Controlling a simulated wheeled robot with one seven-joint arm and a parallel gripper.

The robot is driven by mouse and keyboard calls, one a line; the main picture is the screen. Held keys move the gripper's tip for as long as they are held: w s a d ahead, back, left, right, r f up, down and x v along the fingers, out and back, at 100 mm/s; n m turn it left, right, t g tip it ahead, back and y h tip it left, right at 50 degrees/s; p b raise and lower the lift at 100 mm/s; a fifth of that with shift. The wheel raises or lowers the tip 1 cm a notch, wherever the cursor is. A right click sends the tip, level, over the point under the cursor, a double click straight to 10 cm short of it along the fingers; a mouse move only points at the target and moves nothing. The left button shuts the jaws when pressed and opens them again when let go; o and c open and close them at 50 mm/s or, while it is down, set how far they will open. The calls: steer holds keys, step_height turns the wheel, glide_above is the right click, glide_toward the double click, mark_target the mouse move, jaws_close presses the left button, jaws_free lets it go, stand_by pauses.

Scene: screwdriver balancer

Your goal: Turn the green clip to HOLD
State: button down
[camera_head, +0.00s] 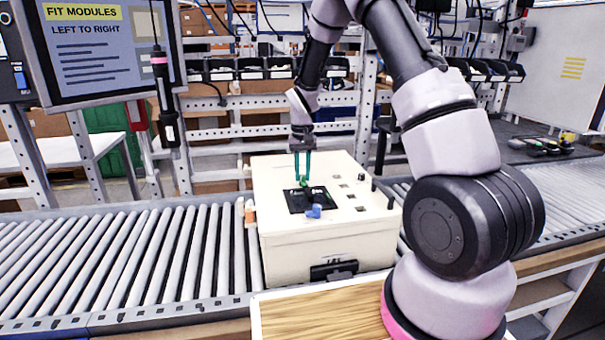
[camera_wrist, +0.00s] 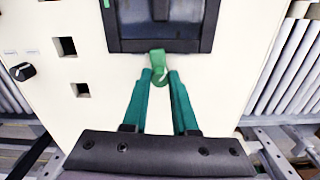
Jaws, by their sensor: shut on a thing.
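The green clip (camera_wrist: 158,62) sits at the edge of a dark framed recess (camera_wrist: 160,22) in the top of the cream box (camera_head: 275,230). In the head view the clip (camera_head: 304,183) is a small green spot below my fingertips. My gripper (camera_head: 303,176) points down with two long teal fingers. In the wrist view its fingertips (camera_wrist: 161,75) are closed around the lower end of the clip. No HOLD marking can be read in either view.
The box stands on a roller conveyor (camera_head: 130,260). A blue part (camera_head: 314,211) is at the recess's near edge. A black knob (camera_wrist: 22,71) and square holes (camera_wrist: 65,46) are on the box top. A screwdriver (camera_head: 164,100) hangs at the left, clear of my arm.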

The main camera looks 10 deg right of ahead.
mark_target(303, 176)
steer(key=shift+m, duration=0.7)
steer(key=c, duration=0.7)
jaws_free()
step_height(303, 176, up, 11)
steer(key=shift+f, duration=0.1)
